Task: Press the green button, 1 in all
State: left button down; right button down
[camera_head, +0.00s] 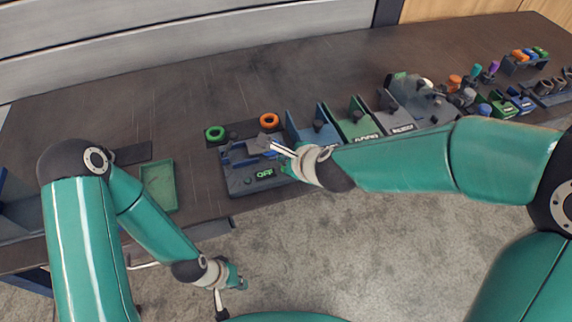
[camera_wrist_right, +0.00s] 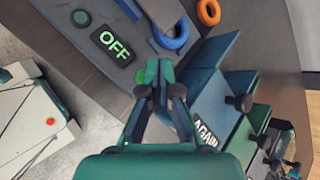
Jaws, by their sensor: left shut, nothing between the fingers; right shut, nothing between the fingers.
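The control box (camera_head: 238,180) stands on the table with a lit green OFF display (camera_head: 265,173), which also shows in the right wrist view (camera_wrist_right: 112,46). A green round button (camera_wrist_right: 141,91) shows beside the fingers in the right wrist view, partly covered by one finger. My right gripper (camera_head: 275,149) is shut and empty over the right part of the box; its fingers (camera_wrist_right: 163,75) also show in the wrist view. I cannot tell whether they touch the box or button. My left gripper (camera_head: 219,305) is shut and empty, low in front of the table.
A green ring (camera_head: 215,133) and an orange ring (camera_head: 268,120) lie behind the box. Blue and green stands (camera_head: 355,122) rise close to its right, with several more fixtures beyond. A green tray (camera_head: 158,186) lies to the left. The table's back left is clear.

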jog(key=shift+f+b, duration=0.3)
jog(key=shift+f, duration=0.05)
jog(key=shift+f+b, duration=0.45)
jog(key=shift+b, duration=0.05)
dwell(0.6)
jog(key=shift+r, duration=0.1)
jog(key=shift+r+p, duration=0.8)
jog(key=shift+p, duration=0.05)
notch_tip(320, 180, up, 5)
jog(key=p, duration=0.5)
dwell(0.7)
